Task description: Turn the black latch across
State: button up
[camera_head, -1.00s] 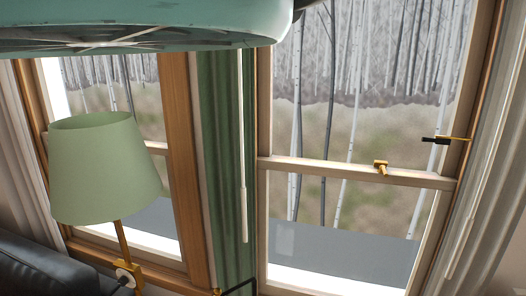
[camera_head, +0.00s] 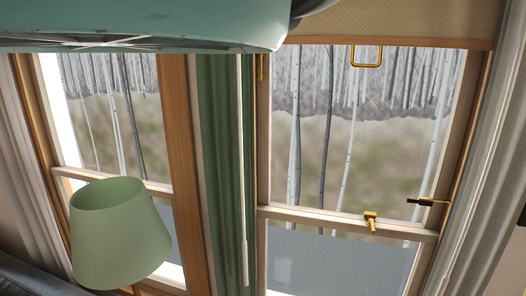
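The black latch (camera_head: 419,202) is a small black bar on a thin gold-coloured arm at the right side of the right window. It points left from the frame, roughly level, just above the window's middle rail. A brass catch (camera_head: 371,219) sits on that rail, to the left of the black latch and apart from it. My gripper is not in view, and nothing touches the latch.
A green lampshade (camera_head: 120,232) stands in front of the left window at lower left. A green curtain (camera_head: 220,160) hangs between the windows, and a pale curtain (camera_head: 490,150) hangs right of the latch. A brass loop handle (camera_head: 367,65) shows at the top.

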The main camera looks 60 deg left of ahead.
aim_at(422, 202)
jog(key=i+l+u, duration=0.25)
jog(key=u, duration=0.15)
jog(key=i+l+u, duration=0.2)
jog(key=u, duration=0.15)
jog(key=i+l+u, duration=0.1)
jog(key=l+u, duration=0.3)
jog(key=i+l+u, duration=0.1)
jog(key=l+u, duration=0.25)
